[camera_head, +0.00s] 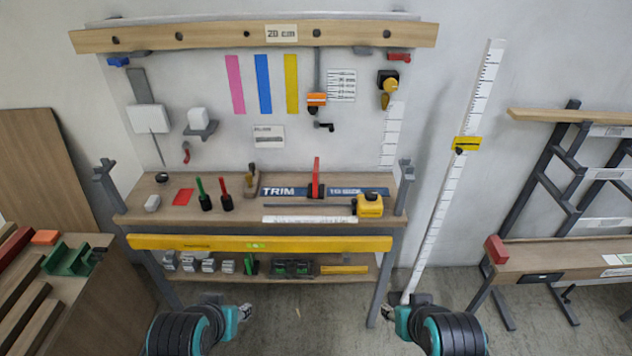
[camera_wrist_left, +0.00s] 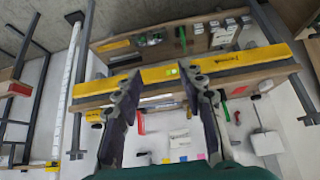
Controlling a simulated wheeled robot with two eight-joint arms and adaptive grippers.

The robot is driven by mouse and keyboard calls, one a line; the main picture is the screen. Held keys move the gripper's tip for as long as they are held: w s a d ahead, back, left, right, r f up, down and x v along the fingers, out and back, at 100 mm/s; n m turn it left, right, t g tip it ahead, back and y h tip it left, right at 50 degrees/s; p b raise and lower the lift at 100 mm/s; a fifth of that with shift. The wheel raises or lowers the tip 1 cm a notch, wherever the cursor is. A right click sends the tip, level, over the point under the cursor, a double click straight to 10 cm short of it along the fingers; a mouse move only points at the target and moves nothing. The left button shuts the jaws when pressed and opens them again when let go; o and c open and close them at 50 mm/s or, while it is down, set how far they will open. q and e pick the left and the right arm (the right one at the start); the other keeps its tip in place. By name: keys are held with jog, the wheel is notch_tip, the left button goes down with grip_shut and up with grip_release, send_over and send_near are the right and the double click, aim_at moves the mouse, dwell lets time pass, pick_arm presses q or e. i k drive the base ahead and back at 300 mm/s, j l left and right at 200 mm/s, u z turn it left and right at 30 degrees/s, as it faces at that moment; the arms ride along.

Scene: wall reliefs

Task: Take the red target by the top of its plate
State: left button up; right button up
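The red target (camera_head: 316,180) stands upright on the workbench top, right of its middle. Its plate is seen nearly edge-on as a narrow red upright on a wider red foot. In the left wrist view, which is turned upside down, a red strip (camera_wrist_left: 140,123) that looks like the target shows beside the left-hand finger. My left gripper (camera_head: 244,312) is low in front of the bench, well apart from the target; its wrist view shows its fingers (camera_wrist_left: 165,95) spread and empty. My right gripper (camera_head: 388,312) is also low in front; its fingers are too small to judge.
The workbench (camera_head: 140,213) has a yellow level (camera_head: 260,243) along its front edge and a lower shelf of small items. A yellow tape measure (camera_head: 370,205), green and red upright tools and a flat red card (camera_head: 183,197) lie on top. A tall measuring staff (camera_head: 460,170) leans at right.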

aim_at(315, 190)
jog(key=i+l+z, duration=0.2)
jog(key=i, duration=0.25)
jog(key=i+l+z, duration=0.2)
jog(key=i+l, duration=0.15)
jog(key=i, duration=0.15)
